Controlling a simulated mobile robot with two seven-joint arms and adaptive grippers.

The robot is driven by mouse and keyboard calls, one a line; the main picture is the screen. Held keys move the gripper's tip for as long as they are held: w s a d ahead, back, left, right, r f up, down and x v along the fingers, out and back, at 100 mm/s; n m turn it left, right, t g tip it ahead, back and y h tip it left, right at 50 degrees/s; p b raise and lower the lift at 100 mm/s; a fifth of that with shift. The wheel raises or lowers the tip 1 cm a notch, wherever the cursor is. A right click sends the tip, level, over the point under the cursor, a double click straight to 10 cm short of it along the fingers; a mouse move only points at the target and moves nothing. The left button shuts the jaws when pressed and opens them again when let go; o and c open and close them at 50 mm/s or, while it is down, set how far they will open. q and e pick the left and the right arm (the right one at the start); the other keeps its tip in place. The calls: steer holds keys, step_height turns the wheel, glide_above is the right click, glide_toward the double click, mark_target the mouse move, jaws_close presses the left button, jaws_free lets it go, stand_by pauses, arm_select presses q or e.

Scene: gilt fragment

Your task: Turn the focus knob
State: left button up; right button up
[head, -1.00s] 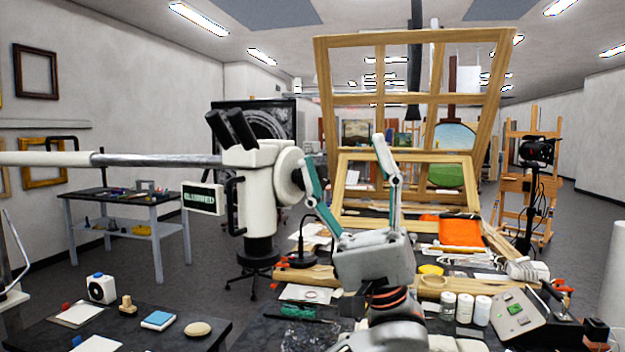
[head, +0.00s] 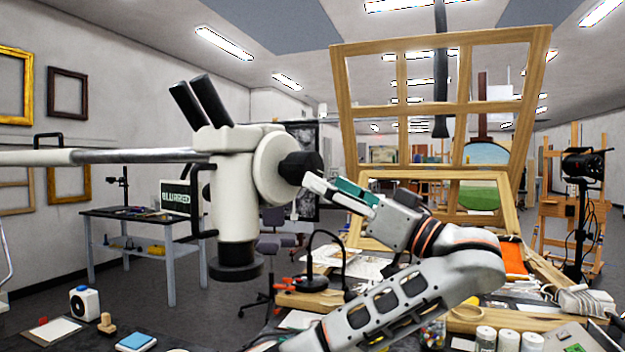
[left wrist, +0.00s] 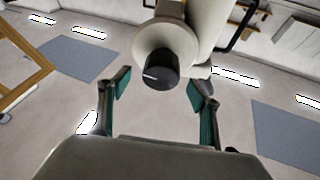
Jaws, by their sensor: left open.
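A white microscope head (head: 235,165) with black eyepieces hangs from a horizontal arm at the left of the head view. Its black focus knob (head: 302,167) sticks out from a round white disc on its right side. My left gripper (head: 322,186) is open and points left at the knob, its fingers close to it. In the left wrist view the knob (left wrist: 162,70), with a white mark line, sits between and just beyond the spread fingers (left wrist: 160,88). I cannot tell whether any finger touches it. My right gripper is not in view.
A wooden frame (head: 440,100) stands behind my arm. A side table (head: 140,225) stands at the left.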

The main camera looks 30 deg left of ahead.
mark_target(303, 169)
arm_select(q)
steer(key=x, duration=0.4)
steer(key=p+x, duration=0.1)
steer(key=x, duration=0.1)
steer(key=shift+s+a+r, duration=0.1)
steer(key=shift+s+r, duration=0.15)
steer(key=shift+a+r, duration=0.1)
steer(key=shift+a, duration=0.4)
steer(key=shift+w, duration=0.1)
steer(key=c, duration=1.1)
